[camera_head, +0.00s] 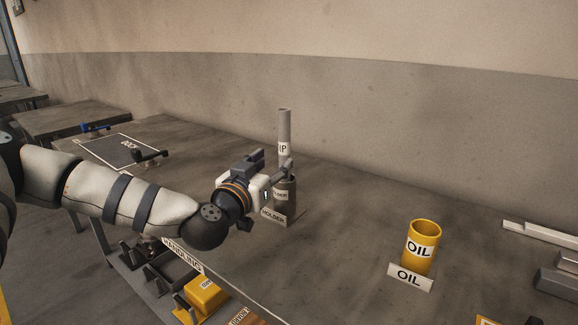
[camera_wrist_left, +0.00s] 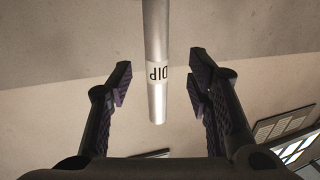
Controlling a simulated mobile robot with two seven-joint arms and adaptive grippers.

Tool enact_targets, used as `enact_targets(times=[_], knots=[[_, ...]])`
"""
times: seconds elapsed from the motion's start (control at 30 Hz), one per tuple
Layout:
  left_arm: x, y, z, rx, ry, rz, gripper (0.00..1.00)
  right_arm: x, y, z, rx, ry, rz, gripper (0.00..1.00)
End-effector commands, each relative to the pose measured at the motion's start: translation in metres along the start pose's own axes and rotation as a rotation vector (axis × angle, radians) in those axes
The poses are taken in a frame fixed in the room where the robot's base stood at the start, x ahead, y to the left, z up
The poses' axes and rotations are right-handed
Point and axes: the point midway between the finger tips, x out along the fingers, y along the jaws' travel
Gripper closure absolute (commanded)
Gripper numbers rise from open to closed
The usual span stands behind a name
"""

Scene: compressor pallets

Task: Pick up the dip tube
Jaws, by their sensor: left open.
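The dip tube (camera_head: 285,126) is a grey cylinder with a white label, standing upright in the dark grey holder (camera_head: 286,213). My left gripper (camera_head: 287,172) is beside the tube, above the holder's lower part, and hides part of both. In the left wrist view the tube (camera_wrist_left: 157,35) appears from the top edge with its "DIP" label upside down. There my left gripper (camera_wrist_left: 160,84) is open, one finger to each side of the tube, with visible gaps. I cannot tell how deep the tube lies between the fingers. My right gripper is not in view.
A yellow oil cup (camera_head: 421,255) stands behind an "OIL" sign (camera_head: 408,280) on the right of the table (camera_head: 345,235). Grey bars (camera_head: 545,238) lie at the far right. A dark mat (camera_head: 115,151) lies at the back left. Yellow parts (camera_head: 205,295) sit below the front edge.

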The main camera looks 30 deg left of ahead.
Motion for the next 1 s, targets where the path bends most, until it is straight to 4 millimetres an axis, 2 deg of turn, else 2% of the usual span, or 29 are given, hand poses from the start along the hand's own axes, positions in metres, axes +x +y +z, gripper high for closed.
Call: enact_targets(times=[0.33,0.43,0.6,0.63,0.8,0.83,1.0], knots=[[0.056,0.004,0.001,0.002,-0.003,0.001,0.54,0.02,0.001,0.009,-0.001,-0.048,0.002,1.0],[0.063,0.004,-0.001,-0.001,-0.001,0.0,0.54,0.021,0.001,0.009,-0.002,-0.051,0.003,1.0],[0.064,0.004,-0.004,-0.002,0.002,0.001,0.54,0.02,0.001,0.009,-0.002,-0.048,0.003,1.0],[0.064,0.004,-0.004,-0.002,0.002,0.001,0.56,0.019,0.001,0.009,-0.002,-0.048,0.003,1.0],[0.063,0.004,-0.004,-0.002,0.002,0.001,0.95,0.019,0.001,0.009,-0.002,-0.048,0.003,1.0],[0.063,0.004,-0.004,-0.001,0.002,0.001,1.0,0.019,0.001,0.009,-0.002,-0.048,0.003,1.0],[0.063,0.004,-0.004,-0.001,0.003,0.001,1.0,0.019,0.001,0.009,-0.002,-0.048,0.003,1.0]])
